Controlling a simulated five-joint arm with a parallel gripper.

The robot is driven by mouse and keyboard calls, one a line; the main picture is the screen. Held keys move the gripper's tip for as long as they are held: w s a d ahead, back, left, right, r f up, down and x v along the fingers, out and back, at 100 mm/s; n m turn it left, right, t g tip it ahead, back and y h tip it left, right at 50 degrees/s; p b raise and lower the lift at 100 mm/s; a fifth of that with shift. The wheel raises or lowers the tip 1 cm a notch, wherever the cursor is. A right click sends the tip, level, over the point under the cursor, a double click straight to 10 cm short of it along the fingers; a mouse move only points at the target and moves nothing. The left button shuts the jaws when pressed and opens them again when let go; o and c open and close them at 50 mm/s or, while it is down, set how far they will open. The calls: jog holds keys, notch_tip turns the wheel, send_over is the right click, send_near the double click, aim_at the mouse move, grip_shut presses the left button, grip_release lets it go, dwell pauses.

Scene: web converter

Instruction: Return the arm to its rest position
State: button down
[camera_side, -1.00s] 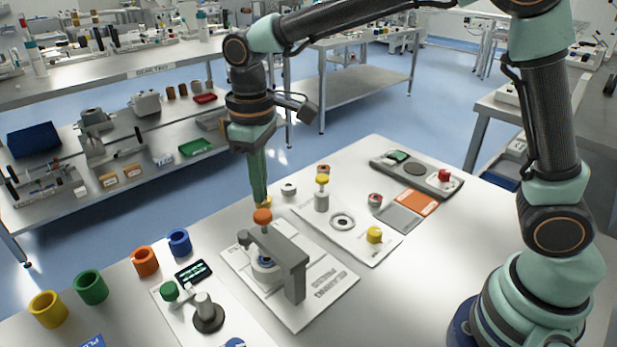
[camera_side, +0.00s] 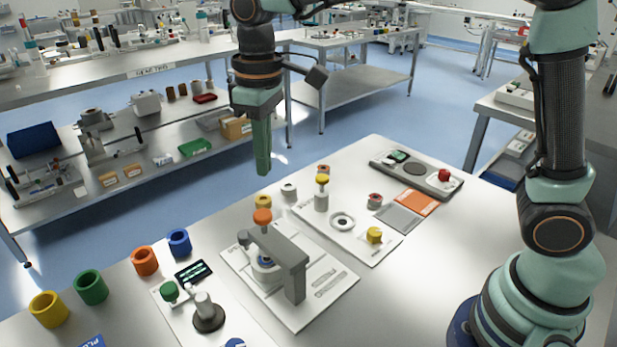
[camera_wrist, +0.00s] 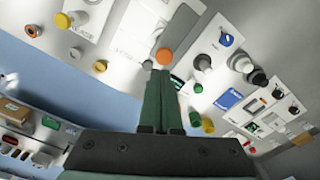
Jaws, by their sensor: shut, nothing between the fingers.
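My gripper (camera_side: 262,172) is shut and empty, pointing down in the air above the back edge of the white table (camera_side: 420,290). In the wrist view its green fingers (camera_wrist: 161,75) lie together, with nothing between them. In the side view the grey press (camera_side: 285,262) with an orange knob (camera_side: 262,216) stands below and in front of it, clear of the fingers. A small yellow ring (camera_side: 263,201) sits on the table behind the press.
Yellow, green, orange and blue cups (camera_side: 90,287) line the table's back left edge. A green-knobbed station (camera_side: 207,312) stands at the front. A panel with a yellow-topped post (camera_side: 321,195) and a grey control box (camera_side: 415,172) are to the right. The air around my gripper is clear.

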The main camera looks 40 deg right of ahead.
jog(key=s+d+m+t, duration=0.5)
jog(key=s+d, duration=0.6)
jog(key=d, duration=0.5)
jog(key=shift+d+r+m, duration=0.2)
jog(key=shift+m, duration=0.2)
